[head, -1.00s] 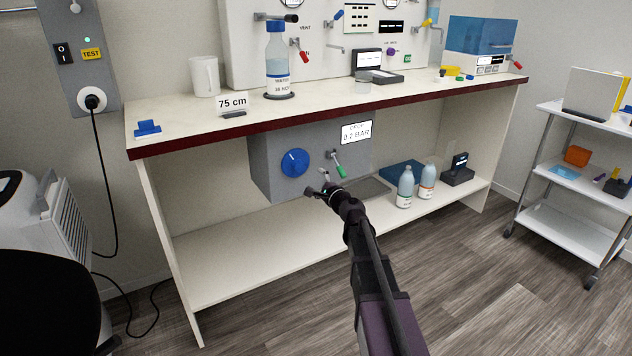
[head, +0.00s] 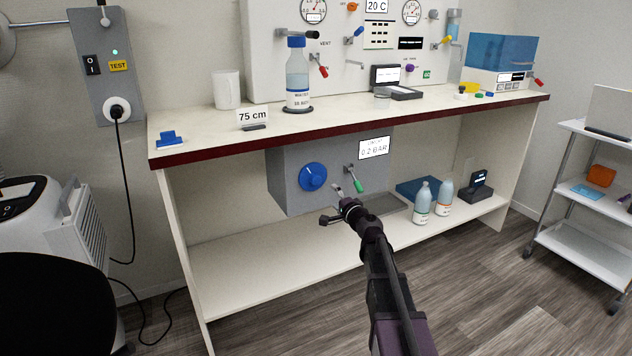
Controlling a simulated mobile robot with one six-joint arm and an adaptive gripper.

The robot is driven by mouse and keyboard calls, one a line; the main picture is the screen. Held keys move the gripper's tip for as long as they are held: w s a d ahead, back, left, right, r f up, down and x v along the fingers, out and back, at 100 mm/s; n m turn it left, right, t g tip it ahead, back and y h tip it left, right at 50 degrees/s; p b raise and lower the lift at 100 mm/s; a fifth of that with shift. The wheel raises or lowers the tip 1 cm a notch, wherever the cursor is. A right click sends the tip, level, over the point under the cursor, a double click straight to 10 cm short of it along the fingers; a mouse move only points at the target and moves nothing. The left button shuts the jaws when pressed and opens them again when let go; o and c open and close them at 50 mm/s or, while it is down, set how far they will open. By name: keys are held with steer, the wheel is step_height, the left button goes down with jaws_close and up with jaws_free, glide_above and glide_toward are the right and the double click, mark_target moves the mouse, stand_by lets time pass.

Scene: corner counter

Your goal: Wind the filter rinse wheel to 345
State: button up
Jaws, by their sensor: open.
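A blue round wheel (head: 313,177) with a white mark near its upper left is on the front of a grey box (head: 288,192) under the counter. I can read no name or number scale beside it, so I cannot tell for sure that it is the filter rinse wheel. My gripper (head: 331,205) is open and empty, just below and right of the wheel in the picture. I cannot tell how far it stands in front of the box. A green-handled lever (head: 357,185) and a display reading 0.2 BAR (head: 374,148) are right of the wheel.
The counter edge (head: 350,130) overhangs the box. Two bottles (head: 422,204) (head: 444,196) and a dark device (head: 478,187) stand on the lower shelf (head: 240,270) to the right. A black chair (head: 55,305) is at lower left. The shelf's left part is clear.

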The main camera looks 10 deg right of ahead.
mark_target(317, 181)
steer(key=n, duration=0.6)
steer(key=s+n, duration=0.1)
steer(key=n, duration=0.2)
steer(key=shift+n, duration=0.4)
steer(key=shift+w, duration=0.1)
steer(key=x, duration=1.3)
steer(key=shift+w, duration=0.3)
steer(key=shift+c, duration=0.2)
steer(key=shift+a, duration=0.1)
steer(key=c, duration=1.1)
